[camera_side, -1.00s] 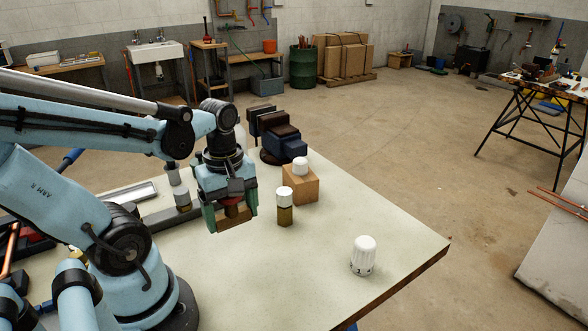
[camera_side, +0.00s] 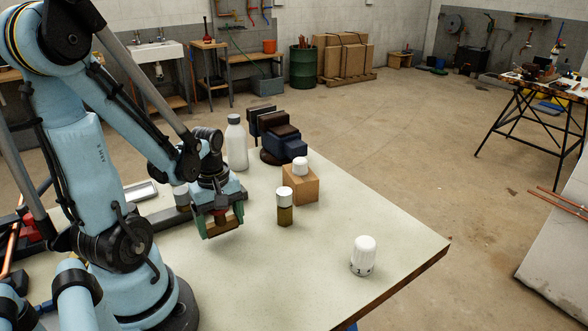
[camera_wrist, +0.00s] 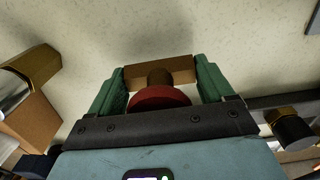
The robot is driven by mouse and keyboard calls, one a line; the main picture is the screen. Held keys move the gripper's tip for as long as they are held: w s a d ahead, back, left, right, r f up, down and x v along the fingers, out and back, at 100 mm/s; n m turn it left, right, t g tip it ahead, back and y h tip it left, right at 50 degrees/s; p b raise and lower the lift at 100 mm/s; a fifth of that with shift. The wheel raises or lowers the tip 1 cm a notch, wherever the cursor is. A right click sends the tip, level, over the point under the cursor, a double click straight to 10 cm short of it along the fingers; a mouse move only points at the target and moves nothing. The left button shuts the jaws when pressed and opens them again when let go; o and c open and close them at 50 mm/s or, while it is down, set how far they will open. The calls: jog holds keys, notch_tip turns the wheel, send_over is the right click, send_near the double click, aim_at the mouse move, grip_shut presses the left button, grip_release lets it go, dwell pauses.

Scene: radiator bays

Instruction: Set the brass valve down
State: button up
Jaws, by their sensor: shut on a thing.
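My gripper (camera_side: 221,226) is low over the left part of the pale tabletop, with its green fingers shut on the brass valve (camera_side: 221,223). In the wrist view my gripper (camera_wrist: 159,78) shows a tan-brown bar-shaped body across the fingertips. The valve's short brass stem (camera_wrist: 159,77) and red round top (camera_wrist: 160,97) lie between the fingers, with the red top toward the palm. The valve's underside is close to the tabletop; I cannot tell whether it touches.
A white-capped brass cylinder (camera_side: 284,207) and a cardboard-coloured block (camera_side: 301,188) bearing a white cap (camera_side: 300,166) stand to the right. A bottle (camera_side: 237,143) and dark vise (camera_side: 281,140) are behind. The central tabletop is clear.

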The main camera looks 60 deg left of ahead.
jog(key=shift+f, duration=0.55)
jog(key=shift+f, duration=0.1)
jog(key=o, duration=1.2)
jog(key=shift+r, duration=6.05)
jog(key=w+d+r+m+t, duration=0.1)
jog(key=w+d+m+t, duration=0.6)
jog(key=w+d+m, duration=0.3)
jog(key=d+m, duration=0.4)
jog(key=m, duration=0.4)
jog(key=shift+r, duration=0.15)
